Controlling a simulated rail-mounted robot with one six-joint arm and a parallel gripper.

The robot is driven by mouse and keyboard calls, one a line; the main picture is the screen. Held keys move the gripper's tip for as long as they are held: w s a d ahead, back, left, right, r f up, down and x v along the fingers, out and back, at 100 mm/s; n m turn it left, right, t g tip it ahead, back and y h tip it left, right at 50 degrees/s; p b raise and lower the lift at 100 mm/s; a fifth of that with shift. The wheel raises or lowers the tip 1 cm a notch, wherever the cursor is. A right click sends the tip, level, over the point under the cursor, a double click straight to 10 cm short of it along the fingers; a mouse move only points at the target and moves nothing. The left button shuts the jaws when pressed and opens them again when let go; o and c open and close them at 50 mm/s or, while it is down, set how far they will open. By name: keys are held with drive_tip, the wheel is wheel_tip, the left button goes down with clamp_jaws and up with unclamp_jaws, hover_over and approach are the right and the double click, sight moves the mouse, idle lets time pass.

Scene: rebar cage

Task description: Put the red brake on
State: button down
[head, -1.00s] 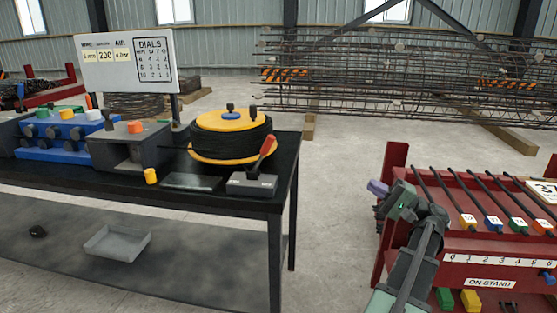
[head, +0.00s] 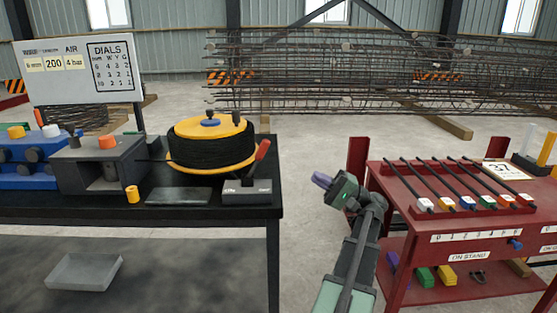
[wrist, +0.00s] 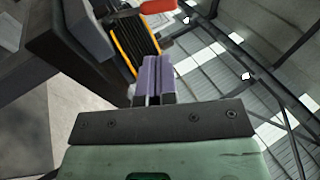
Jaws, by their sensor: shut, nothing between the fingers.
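The red brake is a lever with a red handle (head: 262,150) on a grey box (head: 247,191) at the right end of the black table. The lever leans up and to the right, beside the black coil. Small lettering on the box is too small to read surely. My gripper (head: 322,180), with purple fingers, is right of the table and apart from the lever. In the wrist view its fingers (wrist: 153,80) are together and empty. A red handle (wrist: 157,6) shows at the top edge of that view, beyond the fingertips.
A black coil (head: 212,152) with yellow discs stands behind the box. A grey block with an orange knob (head: 107,142) and a yellow cylinder (head: 132,194) are further left. A red rack (head: 455,215) stands right of my arm. Floor shows between table and rack.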

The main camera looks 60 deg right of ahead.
drive_tip(key=p, duration=0.6)
approach(257, 161)
drive_tip(key=w+r, duration=0.4)
drive_tip(key=r, duration=0.2)
drive_tip(key=shift+w+a, duration=0.1)
drive_tip(key=shift+a, duration=0.4)
drive_tip(key=shift+w+r, duration=0.1)
